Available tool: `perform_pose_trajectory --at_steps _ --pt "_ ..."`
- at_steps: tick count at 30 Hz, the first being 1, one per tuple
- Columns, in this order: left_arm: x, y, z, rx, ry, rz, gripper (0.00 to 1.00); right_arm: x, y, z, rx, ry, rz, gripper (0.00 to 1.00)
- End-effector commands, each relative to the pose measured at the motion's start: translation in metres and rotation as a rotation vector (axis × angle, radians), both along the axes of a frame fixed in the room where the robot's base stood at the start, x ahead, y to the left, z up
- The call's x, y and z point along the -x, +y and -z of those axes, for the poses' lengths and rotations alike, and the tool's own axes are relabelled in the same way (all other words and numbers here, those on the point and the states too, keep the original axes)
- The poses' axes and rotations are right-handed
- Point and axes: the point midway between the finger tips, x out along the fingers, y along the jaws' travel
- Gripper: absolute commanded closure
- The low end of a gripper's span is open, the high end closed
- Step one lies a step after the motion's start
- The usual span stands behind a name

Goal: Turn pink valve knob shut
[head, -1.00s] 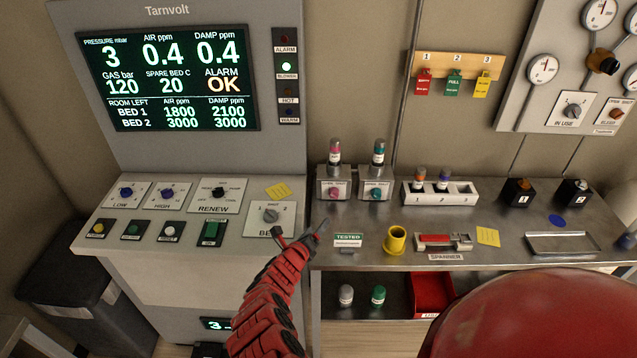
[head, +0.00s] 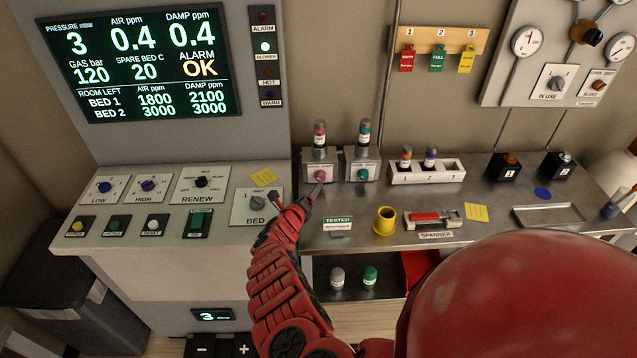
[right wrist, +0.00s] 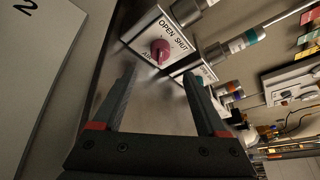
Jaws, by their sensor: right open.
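The pink valve knob (head: 320,176) is on the front of a small grey valve block marked OPEN SHUT, at the left end of the steel bench. A pink-banded bottle (head: 320,137) stands upright on top of the block. In the right wrist view the pink knob (right wrist: 159,50) lies ahead, between and beyond the fingertips. My right gripper (head: 297,198) is open and empty, just in front of the knob and apart from it. Its two fingers (right wrist: 160,78) show clearly in the wrist view. The knob's exact pointer position is too small to tell. My left gripper is out of view.
A similar block with a teal knob (head: 363,175) stands close on the right. The console with its BED dial (head: 257,204) is on the left. A TESTED plate (head: 338,225), yellow cup (head: 385,221) and spanner holder (head: 432,220) sit further right on the bench.

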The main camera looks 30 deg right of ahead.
Motion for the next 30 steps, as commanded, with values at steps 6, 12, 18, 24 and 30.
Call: perform_pose_trajectory --at_steps 6,12,18,24,30 --pt "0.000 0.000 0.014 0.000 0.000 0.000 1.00 -0.014 -0.023 0.010 -0.001 -0.002 0.005 0.25" --pt "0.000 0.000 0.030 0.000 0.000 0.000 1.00 -0.027 -0.041 0.019 -0.003 -0.002 0.007 0.25" --pt "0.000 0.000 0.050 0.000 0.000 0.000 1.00 -0.041 -0.057 0.024 -0.003 -0.004 0.005 0.25" --pt "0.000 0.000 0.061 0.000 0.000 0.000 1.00 -0.048 -0.067 0.026 -0.001 -0.002 0.002 0.25" --pt "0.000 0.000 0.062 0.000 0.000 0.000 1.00 -0.051 -0.069 0.024 0.001 -0.002 0.000 0.25"
